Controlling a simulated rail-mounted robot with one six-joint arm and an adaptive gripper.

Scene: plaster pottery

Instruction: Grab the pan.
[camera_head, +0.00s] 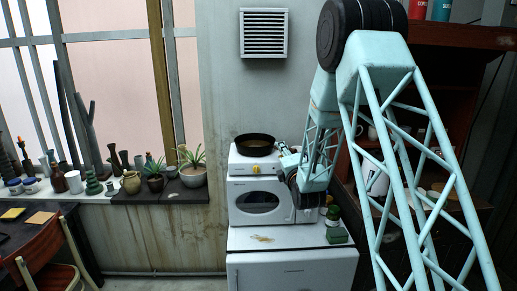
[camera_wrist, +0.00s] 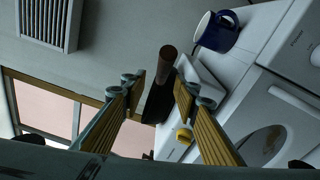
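The pan (camera_head: 255,145) is dark and round and sits on top of the white stacked appliance in the head view. In the wrist view the pan (camera_wrist: 158,103) is seen nearly edge-on, with its brown handle (camera_wrist: 168,60) toward the top of the picture. My gripper (camera_head: 286,153) is just right of the pan in the head view. In the wrist view my gripper (camera_wrist: 160,82) is open. The pan and the base of its handle appear in the gap between the fingers, and I cannot tell whether they touch. Part of the pan is hidden low in the wrist view.
A blue mug (camera_wrist: 216,32) stands close by on a white surface. A white oven (camera_head: 258,201) is under the pan, on a white cabinet (camera_head: 292,270). A wall vent (camera_head: 264,33) is above. Potted plants (camera_head: 192,170) and vases line the windowsill at left.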

